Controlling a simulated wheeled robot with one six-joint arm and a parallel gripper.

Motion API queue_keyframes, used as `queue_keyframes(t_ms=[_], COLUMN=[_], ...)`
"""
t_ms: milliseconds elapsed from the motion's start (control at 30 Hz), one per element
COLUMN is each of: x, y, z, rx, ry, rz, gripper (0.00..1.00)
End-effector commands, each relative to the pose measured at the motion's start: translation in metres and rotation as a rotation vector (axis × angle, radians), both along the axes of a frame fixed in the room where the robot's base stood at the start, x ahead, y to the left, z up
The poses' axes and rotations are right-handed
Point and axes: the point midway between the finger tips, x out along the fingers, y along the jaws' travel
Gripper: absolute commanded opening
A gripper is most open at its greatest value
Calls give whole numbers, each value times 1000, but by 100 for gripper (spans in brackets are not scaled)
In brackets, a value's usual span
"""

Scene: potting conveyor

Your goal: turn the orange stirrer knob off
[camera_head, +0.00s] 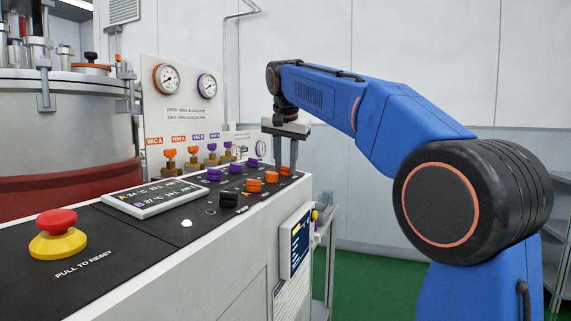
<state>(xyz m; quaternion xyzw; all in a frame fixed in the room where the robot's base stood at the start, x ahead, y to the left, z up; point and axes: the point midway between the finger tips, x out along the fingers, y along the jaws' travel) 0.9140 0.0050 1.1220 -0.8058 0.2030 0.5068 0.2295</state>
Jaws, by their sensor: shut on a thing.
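Three orange knobs stand in a row on the black top of the control console: a near one (253,185), a middle one (271,177) and a far one (285,171). Their labels are too small to read, so I cannot tell by label which is the stirrer knob. My gripper (285,167) points down over the far end of the row, with one finger on each side of the far orange knob. It is shut on that knob. The fingers partly hide it, and its pointer direction is not readable.
Purple knobs (235,168) stand behind the orange row, and a black knob (228,199) in front. A red emergency button (56,222) and a display (153,196) are at the left. A gauge panel (185,100) with valves and a steel vessel (70,125) rise behind.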

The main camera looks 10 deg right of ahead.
Motion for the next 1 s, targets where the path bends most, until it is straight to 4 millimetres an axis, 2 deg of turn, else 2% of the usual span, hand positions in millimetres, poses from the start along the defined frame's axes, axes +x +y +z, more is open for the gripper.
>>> queue_keyframes(t_ms=[267, 700, 1000], x=[-2, -2, -2], y=[-2, -6, -7], z=[0, 0, -1], rx=[-14, -49, -66], ry=[-20, -70, -91], rz=[140, 499, 674], gripper=[5, 5, 5])
